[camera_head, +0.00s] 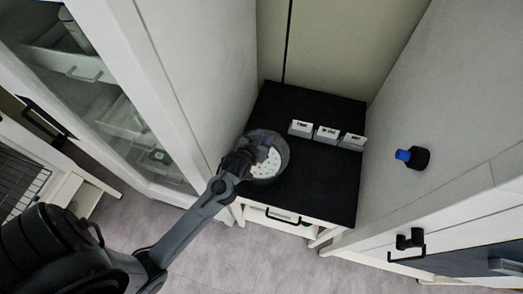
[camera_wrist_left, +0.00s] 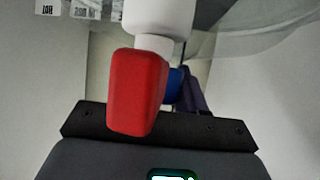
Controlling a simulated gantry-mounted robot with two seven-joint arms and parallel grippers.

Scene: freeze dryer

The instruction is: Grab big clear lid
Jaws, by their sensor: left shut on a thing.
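The big clear lid (camera_head: 283,148) is a round transparent cover at the left of the black-topped table in the head view. A white disc with dark dots (camera_head: 268,166) shows through or beside it. My left gripper (camera_head: 247,157) is shut at the lid's left side; its fingertips and exact grip are hard to see. In the left wrist view a curved clear wall of the lid (camera_wrist_left: 270,38) is close ahead. A red tap-like part (camera_wrist_left: 136,92) on a white stem (camera_wrist_left: 160,18) and a blue part (camera_wrist_left: 173,86) are directly before the gripper. My right gripper is not in view.
Several white label blocks (camera_head: 327,134) stand along the back right of the black tabletop (camera_head: 320,185). A tall white cabinet wall is close on the left. A white unit on the right carries a blue-and-black knob (camera_head: 411,157). The tabletop's front right is clear.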

